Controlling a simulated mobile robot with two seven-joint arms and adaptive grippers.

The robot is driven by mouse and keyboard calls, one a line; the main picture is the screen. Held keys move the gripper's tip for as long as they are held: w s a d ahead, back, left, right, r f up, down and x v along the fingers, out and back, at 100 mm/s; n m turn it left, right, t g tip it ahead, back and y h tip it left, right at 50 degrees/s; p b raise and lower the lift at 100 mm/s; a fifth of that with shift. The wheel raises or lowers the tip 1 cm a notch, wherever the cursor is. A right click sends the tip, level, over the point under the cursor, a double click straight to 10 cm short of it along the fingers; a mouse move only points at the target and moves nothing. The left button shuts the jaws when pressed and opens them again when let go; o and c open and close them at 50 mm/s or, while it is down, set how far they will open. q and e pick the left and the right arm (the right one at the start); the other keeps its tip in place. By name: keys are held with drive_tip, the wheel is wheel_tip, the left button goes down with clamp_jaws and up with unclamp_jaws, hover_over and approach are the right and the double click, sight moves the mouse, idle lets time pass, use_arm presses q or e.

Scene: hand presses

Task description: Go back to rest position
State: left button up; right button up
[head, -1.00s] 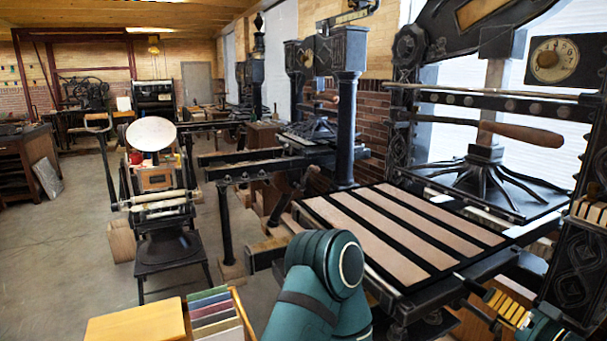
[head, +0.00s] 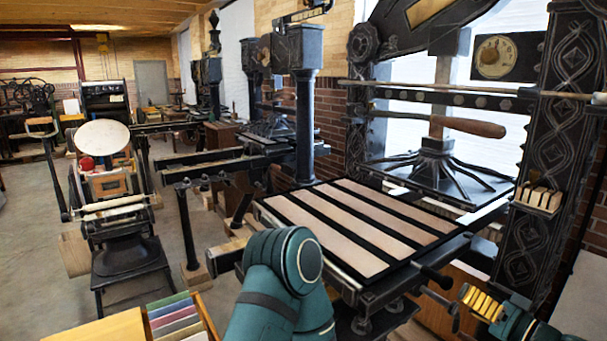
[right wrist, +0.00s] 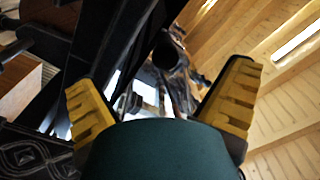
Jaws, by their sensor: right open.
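My right gripper (head: 480,303) is at the lower right of the head view, beside the near right corner of the large black hand press (head: 541,150). Its yellow ridged finger pads show, and nothing is seen held. In the right wrist view, the two yellow pads of this gripper (right wrist: 160,88) stand wide apart with no object between them. A teal link of my own arm rises at the bottom middle of the head view, in front of the press bed (head: 355,232). My left gripper is not in view.
The press has a wooden-handled lever (head: 465,126) and a bar handle (head: 437,278) close to my right gripper. A wooden box with coloured boards (head: 172,318) is at the bottom left. More presses stand behind; open floor (head: 25,220) lies at far left.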

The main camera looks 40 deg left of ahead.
drive_tip(key=s+d+f+m+g+h, duration=0.25)
drive_tip(key=s+f, duration=0.35)
drive_tip(key=f, duration=0.4)
drive_tip(key=s+d+f+m+g+h, duration=0.1)
drive_tip(key=s+f+g+h, duration=0.1)
drive_tip(key=s+f+h, duration=0.5)
drive_tip(key=s+d+f+m+h, duration=0.1)
drive_tip(key=s+d+f, duration=0.4)
drive_tip(key=s+f, duration=0.2)
drive_tip(key=s+d+f+m+h, duration=0.2)
drive_tip(key=s+d+f, duration=0.3)
drive_tip(key=s+f, duration=0.2)
drive_tip(key=s, duration=0.2)
drive_tip(key=shift+s+d+f, duration=0.35)
drive_tip(key=shift+d+f, duration=0.05)
drive_tip(key=shift+h, duration=0.25)
